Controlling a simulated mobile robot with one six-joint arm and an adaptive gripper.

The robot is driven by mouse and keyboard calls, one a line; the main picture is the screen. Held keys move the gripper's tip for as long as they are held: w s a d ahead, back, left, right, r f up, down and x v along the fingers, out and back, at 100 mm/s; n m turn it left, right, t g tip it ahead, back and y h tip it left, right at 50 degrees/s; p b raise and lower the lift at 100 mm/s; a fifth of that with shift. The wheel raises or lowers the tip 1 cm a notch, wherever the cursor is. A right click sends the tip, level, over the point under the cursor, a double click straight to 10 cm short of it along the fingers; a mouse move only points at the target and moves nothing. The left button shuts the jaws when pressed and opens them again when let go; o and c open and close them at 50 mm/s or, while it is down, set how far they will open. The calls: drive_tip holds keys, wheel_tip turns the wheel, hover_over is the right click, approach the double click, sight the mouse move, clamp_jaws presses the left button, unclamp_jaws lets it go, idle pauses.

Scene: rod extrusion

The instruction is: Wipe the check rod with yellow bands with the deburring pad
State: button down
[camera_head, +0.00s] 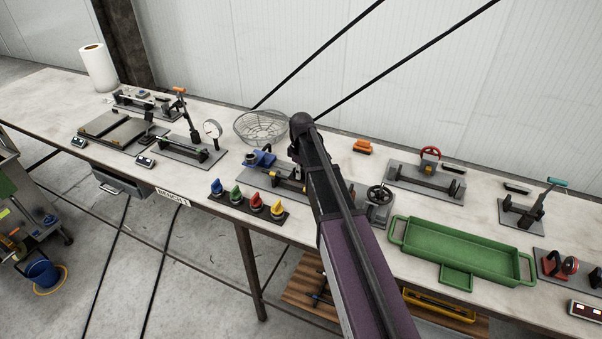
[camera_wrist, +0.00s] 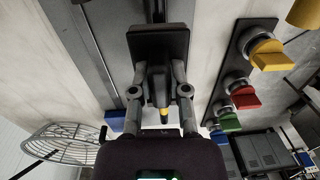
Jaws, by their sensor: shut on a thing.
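In the wrist view my gripper (camera_wrist: 159,72) is shut on a dark, flat, rectangular block, which I take to be the deburring pad (camera_wrist: 158,42). A dark rod (camera_wrist: 155,10) runs lengthwise behind the pad. A yellow band (camera_wrist: 162,98) shows between my fingers, apparently on this rod. The pad overlaps the rod in the picture; I cannot tell whether they touch. In the head view my arm hides the gripper, the pad and most of the rod. The grey fixture plate (camera_head: 247,182) with a blue clamp (camera_head: 260,158) shows left of my arm.
A row of coloured knobs (camera_head: 247,203) lies at the bench's front edge, close by the fixture. A wire basket (camera_head: 261,127) stands behind it. A handwheel block (camera_head: 377,205) and a green tray (camera_head: 465,250) are to the right. Other rod fixtures stand along the bench.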

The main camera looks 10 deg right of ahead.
sight(292, 175)
drive_tip(key=shift+w+a, duration=0.45)
drive_tip(key=shift+a, duration=0.2)
drive_tip(key=shift+w+a, duration=0.4)
drive_tip(key=shift+a, duration=0.2)
drive_tip(key=shift+w+a, duration=0.1)
drive_tip(key=shift+w+a, duration=1)
drive_tip(key=shift+a, duration=0.2)
wheel_tip(292, 175, up, 6)
drive_tip(key=p, duration=0.6)
drive_tip(key=shift+d, duration=0.15)
drive_tip(key=shift+w+r, duration=0.1)
drive_tip(key=shift+r+p, duration=1.4)
drive_tip(key=shift+p, duration=0.1)
